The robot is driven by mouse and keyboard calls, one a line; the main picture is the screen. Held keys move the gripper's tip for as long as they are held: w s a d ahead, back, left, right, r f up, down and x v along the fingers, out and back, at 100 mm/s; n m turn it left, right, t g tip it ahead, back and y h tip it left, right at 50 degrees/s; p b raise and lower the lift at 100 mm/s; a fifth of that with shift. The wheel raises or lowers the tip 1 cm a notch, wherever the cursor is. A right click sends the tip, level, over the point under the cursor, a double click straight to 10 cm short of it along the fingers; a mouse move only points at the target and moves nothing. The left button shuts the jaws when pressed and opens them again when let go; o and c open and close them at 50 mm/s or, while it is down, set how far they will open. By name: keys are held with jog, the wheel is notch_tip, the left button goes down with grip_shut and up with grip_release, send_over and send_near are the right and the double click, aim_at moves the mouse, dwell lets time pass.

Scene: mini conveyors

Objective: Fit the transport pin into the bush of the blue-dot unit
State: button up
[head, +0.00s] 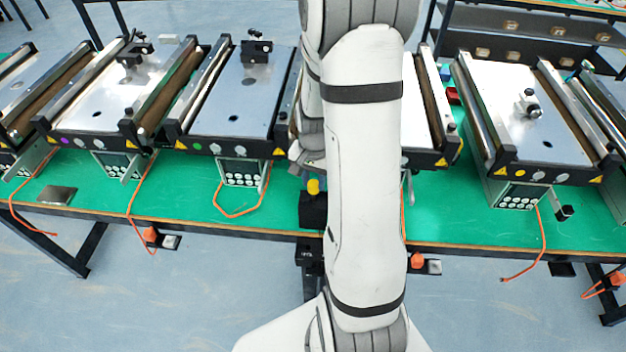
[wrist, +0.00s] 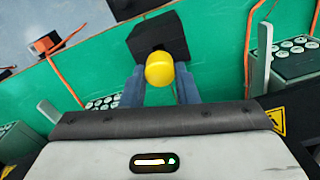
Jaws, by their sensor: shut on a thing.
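The yellow knob of the transport pin (wrist: 159,69) is between the two dark blue fingers of my gripper (wrist: 160,83) in the wrist view. My gripper is shut on it. A black block (wrist: 157,40) lies directly behind or below the knob. In the head view the yellow pin knob (head: 313,186) shows just above the black block (head: 313,212) at the table's front edge. The pin's shank is hidden, so I cannot tell how far it sits in the block. I cannot make out a blue dot. My arm covers much of the middle conveyor unit.
Several conveyor units stand in a row on the green table (head: 500,225). Orange cables (head: 240,213) hang at the front edge. A flat dark plate (head: 57,196) lies at left.

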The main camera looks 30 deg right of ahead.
jog(key=shift+r+p, duration=2)
jog(key=shift+r, duration=2.45)
